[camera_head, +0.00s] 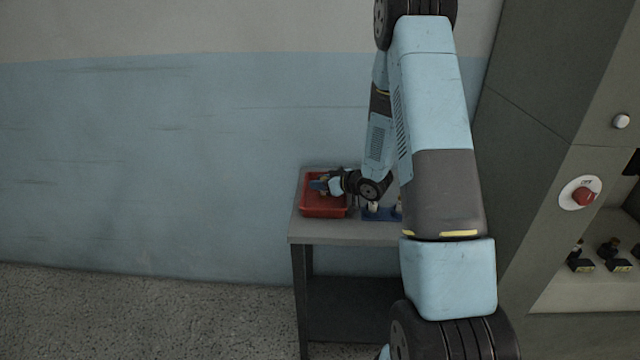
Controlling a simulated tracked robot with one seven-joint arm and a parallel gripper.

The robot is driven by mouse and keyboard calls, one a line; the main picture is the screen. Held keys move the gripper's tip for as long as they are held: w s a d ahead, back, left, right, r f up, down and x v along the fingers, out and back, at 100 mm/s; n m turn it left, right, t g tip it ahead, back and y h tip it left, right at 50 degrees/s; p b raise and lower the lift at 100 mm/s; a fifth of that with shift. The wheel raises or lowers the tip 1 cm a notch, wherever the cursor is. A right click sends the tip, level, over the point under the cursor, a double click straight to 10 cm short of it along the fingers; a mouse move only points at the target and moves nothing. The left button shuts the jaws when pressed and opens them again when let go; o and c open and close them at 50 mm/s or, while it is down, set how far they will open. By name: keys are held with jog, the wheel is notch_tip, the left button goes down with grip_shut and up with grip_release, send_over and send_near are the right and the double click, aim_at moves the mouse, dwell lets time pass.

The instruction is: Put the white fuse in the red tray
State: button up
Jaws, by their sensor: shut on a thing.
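The red tray (323,211) sits on the left part of a small grey table. My gripper (322,184) is over the back part of the tray, at the end of my light blue arm. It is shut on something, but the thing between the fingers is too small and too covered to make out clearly. I cannot tell its height above the tray floor. A white fuse (373,206) stands at the blue holder (378,216) right of the tray. My arm hides part of that holder and whatever is behind it.
The grey table (330,232) stands against a blue and cream wall. A grey cabinet (540,120) with a red knob (585,196) is at the right. Several small dark parts (612,262) sit in its recess. The floor at the left is clear.

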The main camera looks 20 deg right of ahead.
jog(key=shift+f, duration=0.15)
jog(key=o, duration=1)
jog(key=shift+o, duration=0.2)
jog(key=v, duration=1.2)
jog(key=s+d+r+m+h, duration=0.15)
jog(key=r+h, duration=0.25)
jog(key=r, duration=0.4)
jog(key=s+d+r+m+h, duration=0.1)
jog(key=d+r+m+h, duration=0.1)
jog(key=r+h, duration=0.45)
jog(key=s+a+r+m+g, duration=0.1)
jog(key=s+a+r, duration=0.2)
jog(key=s, duration=0.6)
jog(key=s+a+r+m+g+y, duration=0.1)
jog(key=s+a+r+g, duration=0.1)
jog(key=s+r, duration=0.3)
jog(key=s+a+r+m+g+y, duration=0.1)
jog(key=s+a+r, duration=0.3)
jog(key=s, duration=1)
jog(key=shift+a+r+m+g, duration=0.25)
jog(key=shift+r+m+g, duration=0.1)
jog(key=shift+g, duration=0.25)
